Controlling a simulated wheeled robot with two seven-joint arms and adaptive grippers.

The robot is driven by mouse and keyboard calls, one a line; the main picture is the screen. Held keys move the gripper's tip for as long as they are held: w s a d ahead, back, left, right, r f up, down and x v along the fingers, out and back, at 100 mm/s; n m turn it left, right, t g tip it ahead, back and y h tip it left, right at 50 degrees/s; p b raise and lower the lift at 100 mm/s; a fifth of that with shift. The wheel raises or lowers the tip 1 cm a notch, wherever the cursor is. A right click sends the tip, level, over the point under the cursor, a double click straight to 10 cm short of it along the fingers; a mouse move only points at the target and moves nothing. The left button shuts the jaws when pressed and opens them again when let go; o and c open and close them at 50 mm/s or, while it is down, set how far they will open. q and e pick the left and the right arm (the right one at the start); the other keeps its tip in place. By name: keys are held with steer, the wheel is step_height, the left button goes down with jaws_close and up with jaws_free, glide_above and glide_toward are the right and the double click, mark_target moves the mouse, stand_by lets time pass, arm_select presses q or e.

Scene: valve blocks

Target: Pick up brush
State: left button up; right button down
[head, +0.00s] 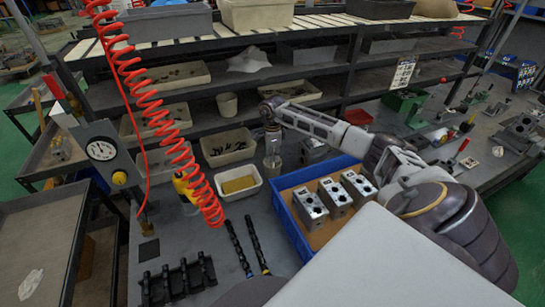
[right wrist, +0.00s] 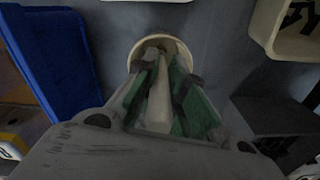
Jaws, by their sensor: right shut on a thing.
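My right gripper (head: 272,138) points down at the back of the workbench, just left of the blue tray. In the right wrist view, its green-padded fingers (right wrist: 163,95) are closed around a pale, upright handle (right wrist: 159,98), which appears to be the brush. The handle stands at a round beige cup (right wrist: 139,52), whose rim shows around the fingertips. I cannot tell whether the brush is lifted clear of the cup. The brush's bristles are hidden. My left gripper is not in view.
The blue tray (head: 277,205) with metal valve blocks (head: 335,196) stands close to the right. A white bin with a yellow sponge (head: 238,184) is at the left. A red coiled hose (head: 150,110) hangs at the left. Shelves with bins (head: 228,146) rise behind.

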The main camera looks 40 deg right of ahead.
steer(key=shift+r, duration=0.15)
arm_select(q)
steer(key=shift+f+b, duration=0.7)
arm_select(e)
steer(key=shift+r, duration=4.85)
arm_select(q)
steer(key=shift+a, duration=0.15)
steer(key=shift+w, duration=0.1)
arm_select(e)
steer(key=shift+a, duration=0.1)
